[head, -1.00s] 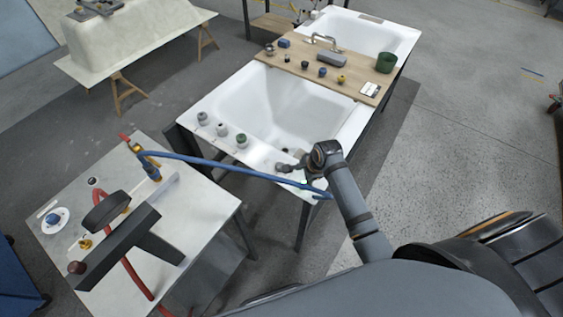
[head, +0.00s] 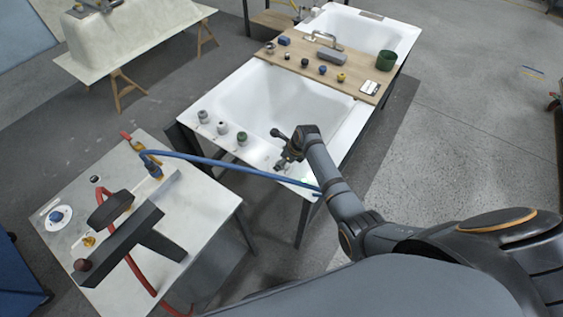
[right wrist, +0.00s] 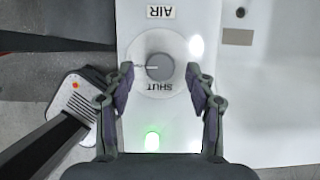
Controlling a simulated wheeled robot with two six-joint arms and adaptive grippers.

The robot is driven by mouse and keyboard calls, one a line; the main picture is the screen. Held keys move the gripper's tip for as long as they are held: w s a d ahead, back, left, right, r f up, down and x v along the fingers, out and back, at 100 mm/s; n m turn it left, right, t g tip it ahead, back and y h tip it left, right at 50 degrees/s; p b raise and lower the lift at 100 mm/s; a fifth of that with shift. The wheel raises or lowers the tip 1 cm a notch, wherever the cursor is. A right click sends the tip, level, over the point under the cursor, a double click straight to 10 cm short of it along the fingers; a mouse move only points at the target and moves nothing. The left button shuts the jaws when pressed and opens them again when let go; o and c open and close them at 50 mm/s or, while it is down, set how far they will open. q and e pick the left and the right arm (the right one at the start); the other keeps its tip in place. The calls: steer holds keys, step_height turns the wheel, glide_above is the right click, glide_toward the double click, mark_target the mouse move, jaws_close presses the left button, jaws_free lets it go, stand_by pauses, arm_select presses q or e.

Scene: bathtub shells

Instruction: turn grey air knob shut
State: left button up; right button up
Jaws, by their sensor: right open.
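The grey air knob (right wrist: 159,66) is round and sits on a pale disc on the white tub rim in the right wrist view. A light pointer mark shows at its left side. The upside-down label AIR is above it, and the upside-down word SHUT (right wrist: 160,87) is just below it. My right gripper (right wrist: 160,78) is open, with one finger left and one right of the knob, apart from it. In the head view my right gripper (head: 279,149) is over the near corner of the tub, and I cannot make out the air knob there. My left gripper is not in view.
A green light (right wrist: 152,140) glows on the rim. Several knobs (head: 222,128) line the tub's left rim. A blue hose (head: 230,165) runs from the side table (head: 215,215) to the tub corner. A wooden board (head: 300,57) with small items crosses the tub.

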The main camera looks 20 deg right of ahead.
steer(key=shift+x, duration=0.9)
steer(key=c, duration=1.2)
steer(key=shift+o, duration=0.2)
